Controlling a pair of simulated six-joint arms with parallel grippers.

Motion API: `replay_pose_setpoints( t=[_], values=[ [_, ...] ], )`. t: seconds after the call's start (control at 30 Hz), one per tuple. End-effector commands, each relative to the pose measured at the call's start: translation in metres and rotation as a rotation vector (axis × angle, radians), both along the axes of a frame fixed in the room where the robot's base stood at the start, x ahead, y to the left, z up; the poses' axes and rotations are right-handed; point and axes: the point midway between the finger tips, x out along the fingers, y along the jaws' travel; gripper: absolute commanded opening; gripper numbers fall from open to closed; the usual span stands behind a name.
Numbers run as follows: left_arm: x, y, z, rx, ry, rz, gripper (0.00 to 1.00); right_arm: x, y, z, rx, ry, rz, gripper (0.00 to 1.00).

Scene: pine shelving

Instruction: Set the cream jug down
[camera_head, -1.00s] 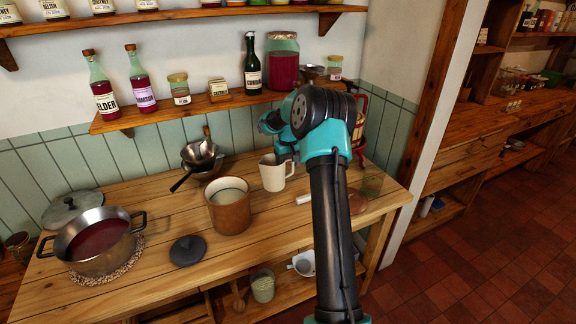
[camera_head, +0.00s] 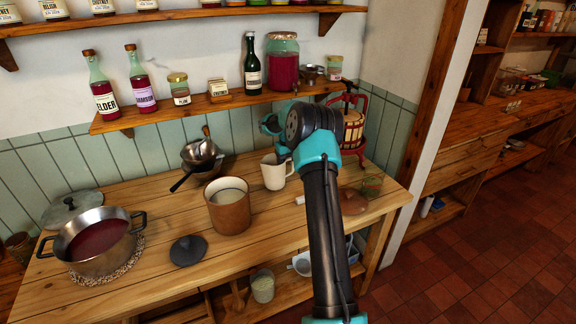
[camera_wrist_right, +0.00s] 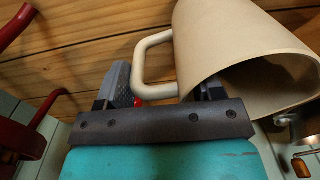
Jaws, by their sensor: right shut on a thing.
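The cream jug (camera_head: 275,172) is at the back middle of the pine table, upright, its mouth facing up. It also shows large in the right wrist view (camera_wrist_right: 230,45), with its handle (camera_wrist_right: 150,62) toward the fingers. My right gripper (camera_wrist_right: 162,92) is shut on the jug's handle. In the head view the right gripper (camera_head: 284,158) is at the jug's upper right side, partly hidden by my arm. Whether the jug's base touches the table is hard to tell. My left gripper is not in view.
A brown crock (camera_head: 228,212) stands just left of the jug, with a dark lid (camera_head: 188,251) nearby. A pan of red liquid (camera_head: 98,245) is at the left. A red press (camera_head: 352,128) stands behind my arm. Bottles and jars line the shelf (camera_head: 200,106) above.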

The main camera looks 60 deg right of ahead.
Motion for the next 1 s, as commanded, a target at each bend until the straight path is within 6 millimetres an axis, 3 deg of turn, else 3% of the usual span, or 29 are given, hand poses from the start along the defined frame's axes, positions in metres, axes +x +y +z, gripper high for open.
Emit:
replay_pose_setpoints(
  t=[0.13,0.53,0.57,0.8,1.0],
  values=[
    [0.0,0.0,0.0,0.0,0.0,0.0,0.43,0.0001,-0.0006,-0.0102,-0.002,-0.002,0.0,0.02],
    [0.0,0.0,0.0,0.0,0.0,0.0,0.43,0.0003,-0.0004,-0.0136,-0.002,-0.002,0.0,0.02],
    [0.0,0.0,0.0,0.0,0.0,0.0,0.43,0.0002,-0.0002,-0.0144,-0.001,0.0,0.0,0.63],
    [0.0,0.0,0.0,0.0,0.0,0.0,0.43,0.0003,-0.0002,-0.0142,-0.001,0.0,0.0,0.86],
    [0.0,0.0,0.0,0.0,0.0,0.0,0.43,0.0002,-0.0002,-0.014,-0.002,-0.001,0.0,0.86]
  ],
)
